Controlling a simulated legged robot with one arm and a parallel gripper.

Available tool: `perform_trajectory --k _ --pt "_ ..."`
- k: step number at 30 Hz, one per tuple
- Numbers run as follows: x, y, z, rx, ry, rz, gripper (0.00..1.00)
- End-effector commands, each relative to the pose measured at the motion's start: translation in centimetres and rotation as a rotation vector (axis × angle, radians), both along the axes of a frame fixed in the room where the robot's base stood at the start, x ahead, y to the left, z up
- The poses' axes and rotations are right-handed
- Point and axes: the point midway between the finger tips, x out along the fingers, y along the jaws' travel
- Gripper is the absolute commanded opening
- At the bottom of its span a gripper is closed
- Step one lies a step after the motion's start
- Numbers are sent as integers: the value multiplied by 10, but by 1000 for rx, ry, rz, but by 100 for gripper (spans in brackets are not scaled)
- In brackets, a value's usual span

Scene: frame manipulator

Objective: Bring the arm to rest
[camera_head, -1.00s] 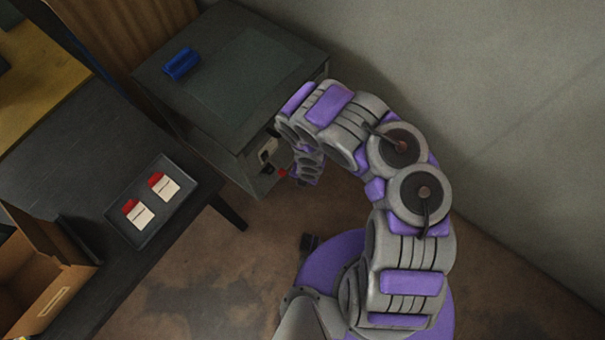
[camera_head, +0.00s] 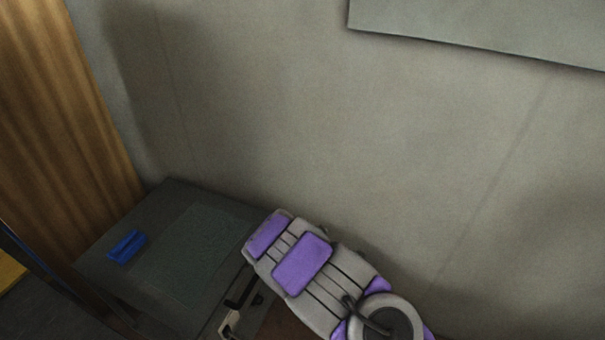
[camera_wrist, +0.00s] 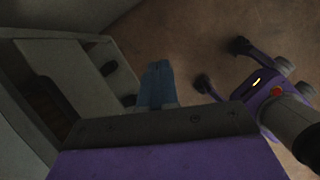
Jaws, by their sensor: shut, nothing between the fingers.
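My arm (camera_head: 305,265), grey with purple pads, reaches in from the lower right in the head view, beside the dark cabinet. Its end is not visible in that view. In the wrist view my gripper (camera_wrist: 158,84) shows as blue fingers close together, shut with nothing between them. The fingers point toward the brown floor (camera_wrist: 185,35), just right of the grey cabinet side (camera_wrist: 65,65). They appear apart from it.
The dark cabinet top (camera_head: 185,260) carries a blue object (camera_head: 126,246) near its left side. A pale fitting (camera_head: 230,322) shows at the cabinet's front. A grey wall (camera_head: 330,120) stands behind, and a wooden panel (camera_head: 60,120) at the left. Open floor shows in the wrist view.

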Motion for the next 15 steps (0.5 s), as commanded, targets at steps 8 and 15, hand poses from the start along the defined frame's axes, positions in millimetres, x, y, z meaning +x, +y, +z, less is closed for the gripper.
perform_trajectory --k 8,15 --pt "15 -87 122 -33 -168 -514 0" --pt "-18 -136 210 -3 -272 -947 0"
